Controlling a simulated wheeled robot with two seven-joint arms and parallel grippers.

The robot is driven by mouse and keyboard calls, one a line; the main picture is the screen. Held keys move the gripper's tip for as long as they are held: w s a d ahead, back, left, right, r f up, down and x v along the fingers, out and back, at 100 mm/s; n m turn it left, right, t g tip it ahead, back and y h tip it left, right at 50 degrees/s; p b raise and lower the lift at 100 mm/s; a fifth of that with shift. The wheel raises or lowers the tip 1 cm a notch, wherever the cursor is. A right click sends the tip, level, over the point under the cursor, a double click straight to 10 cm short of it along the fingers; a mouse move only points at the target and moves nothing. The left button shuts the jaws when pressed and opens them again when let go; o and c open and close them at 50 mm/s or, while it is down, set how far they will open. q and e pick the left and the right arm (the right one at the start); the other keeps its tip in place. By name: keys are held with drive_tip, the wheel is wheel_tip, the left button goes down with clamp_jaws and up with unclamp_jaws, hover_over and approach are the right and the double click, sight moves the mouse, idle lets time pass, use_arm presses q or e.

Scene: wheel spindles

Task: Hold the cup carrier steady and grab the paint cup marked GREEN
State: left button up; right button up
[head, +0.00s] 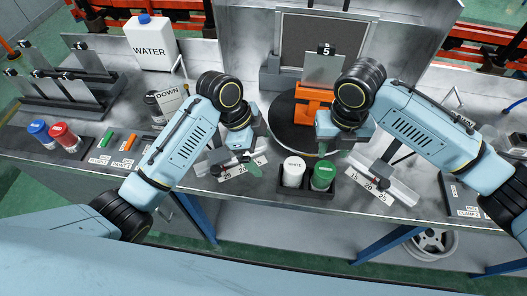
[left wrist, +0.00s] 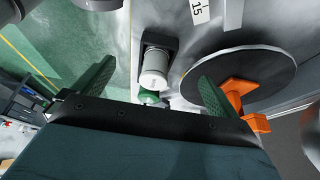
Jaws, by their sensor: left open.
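The black cup carrier (head: 304,193) stands at the front edge of the bench. It holds a white cup (head: 292,172) on the left and the green paint cup (head: 324,175) on the right. Both look upright. My left gripper (head: 246,166) is open and empty, left of the carrier. In the left wrist view its green fingers are wide apart, with the white cup (left wrist: 153,70) and the partly hidden green cup (left wrist: 148,97) seen between them. My right gripper (head: 322,148) is just above and behind the green cup; its jaws are mostly hidden.
An orange block (head: 308,104) stands on a dark round turntable (head: 286,136) behind the carrier. Marked angled rails flank the carrier (head: 240,172) (head: 374,182). Blue (head: 41,133) and red (head: 65,137) cups stand at left. A white WATER jug (head: 149,45) is at the back.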

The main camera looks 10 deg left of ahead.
use_arm(q)
drive_tip(key=x, duration=1.3)
drive_tip(key=shift+d, duration=0.15)
drive_tip(key=shift+c, duration=0.2)
